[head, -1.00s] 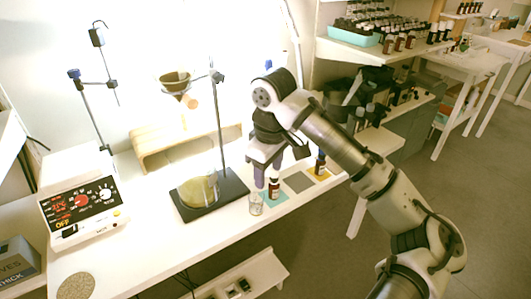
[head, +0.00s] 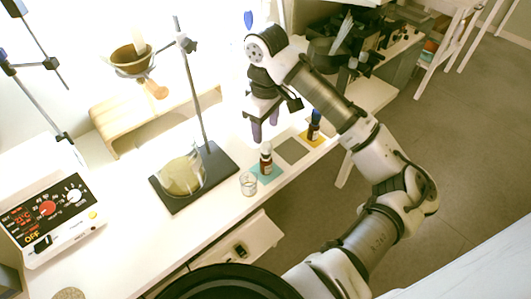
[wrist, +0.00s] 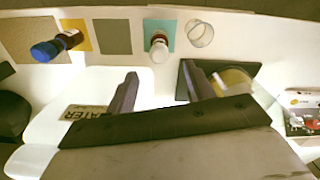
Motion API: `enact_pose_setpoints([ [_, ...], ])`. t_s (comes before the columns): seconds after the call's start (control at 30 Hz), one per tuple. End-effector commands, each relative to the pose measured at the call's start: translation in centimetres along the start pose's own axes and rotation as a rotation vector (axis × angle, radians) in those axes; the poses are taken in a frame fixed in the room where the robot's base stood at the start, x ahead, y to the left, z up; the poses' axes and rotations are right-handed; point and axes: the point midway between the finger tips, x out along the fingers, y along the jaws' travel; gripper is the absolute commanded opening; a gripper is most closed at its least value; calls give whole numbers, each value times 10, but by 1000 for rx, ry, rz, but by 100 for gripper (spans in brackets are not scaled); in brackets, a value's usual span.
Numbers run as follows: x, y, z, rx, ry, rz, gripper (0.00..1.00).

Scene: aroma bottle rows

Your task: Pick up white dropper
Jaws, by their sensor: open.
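The white dropper (head: 266,160) is a small dark red-brown bottle with a white cap and a pale label. It stands upright on a teal square (head: 275,174) at the bench's front edge in the head view. In the wrist view the white dropper (wrist: 159,48) is seen from above, beyond and roughly between the fingertips. My gripper (head: 265,130) is open and empty, with purple-grey fingers, just above and behind the bottle in the head view. In the wrist view my gripper (wrist: 160,74) shows both fingers apart, with nothing between them.
A clear glass beaker (head: 248,184) stands close left of the bottle. A blue-capped bottle (head: 314,126) stands on an orange square to the right, past an empty grey square (head: 292,150). A flask (head: 182,174) on a dark stand base is further left.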

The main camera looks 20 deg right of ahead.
Motion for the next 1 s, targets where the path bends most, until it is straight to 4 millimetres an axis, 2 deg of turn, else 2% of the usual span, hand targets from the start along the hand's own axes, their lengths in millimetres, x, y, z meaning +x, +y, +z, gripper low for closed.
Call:
enact_pose_setpoints([
  [0.1,19,0,0,1,0,-3,53],
  [0.37,35,0,0,0,1,-1,53],
  [0.63,72,0,2,1,-1,0,53],
  [0.77,80,0,2,1,0,1,53],
  [0.97,80,0,1,0,0,1,53],
  [1.0,80,0,1,0,0,1,48],
])
